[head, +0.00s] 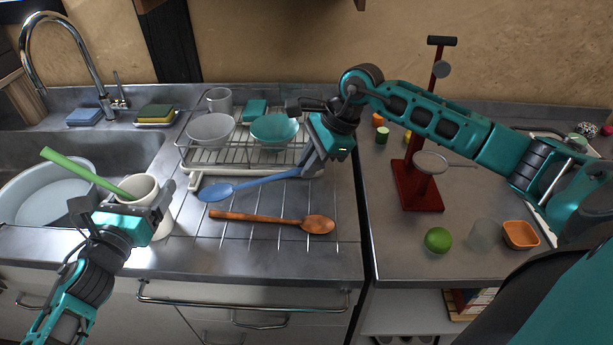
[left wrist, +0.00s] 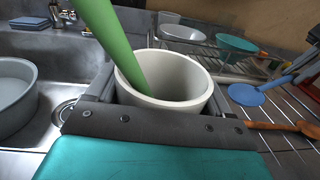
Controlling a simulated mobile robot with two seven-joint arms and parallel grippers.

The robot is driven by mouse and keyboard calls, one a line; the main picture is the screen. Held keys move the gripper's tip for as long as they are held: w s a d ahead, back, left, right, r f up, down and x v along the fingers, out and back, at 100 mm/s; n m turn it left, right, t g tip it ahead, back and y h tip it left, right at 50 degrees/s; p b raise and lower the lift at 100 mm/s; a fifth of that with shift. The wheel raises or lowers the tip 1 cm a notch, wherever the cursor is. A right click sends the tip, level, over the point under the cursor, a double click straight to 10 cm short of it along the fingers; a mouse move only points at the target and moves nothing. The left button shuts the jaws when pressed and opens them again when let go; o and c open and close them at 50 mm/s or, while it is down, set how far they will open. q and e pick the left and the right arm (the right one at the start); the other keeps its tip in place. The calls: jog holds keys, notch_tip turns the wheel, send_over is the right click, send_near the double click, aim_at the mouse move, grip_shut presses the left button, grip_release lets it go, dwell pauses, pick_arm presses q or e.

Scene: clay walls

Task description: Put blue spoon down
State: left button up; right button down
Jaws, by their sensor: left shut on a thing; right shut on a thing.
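The blue spoon (head: 223,192) has its bowl at the left and its handle running up right to my right gripper (head: 310,163), which is shut on the handle end. The spoon is over the ribbed drainboard in front of the dish rack; I cannot tell whether its bowl touches the surface. It also shows in the left wrist view (left wrist: 247,94). My left gripper (head: 147,212) is shut on a white cup (head: 144,188) at the sink's right edge. A green utensil (head: 85,173) stands tilted in the cup. A wooden spoon (head: 270,220) lies on the drainboard in front of the blue spoon.
The dish rack (head: 189,160) holds a white bowl (head: 210,129) and a teal bowl (head: 274,129). A grey basin (head: 50,190) sits in the sink. A red stand (head: 415,185), a lime (head: 438,240) and an orange dish (head: 521,234) are on the right counter. Drainboard in front of the wooden spoon is clear.

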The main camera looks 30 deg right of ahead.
jog(key=shift+f, duration=1.8)
jog(key=shift+f, duration=0.3)
jog(key=c, duration=1.1)
grip_release()
jog(key=shift+f, duration=0.1)
jog(key=shift+r, duration=0.25)
jog(key=v, duration=1.2)
jog(key=shift+r, duration=0.2)
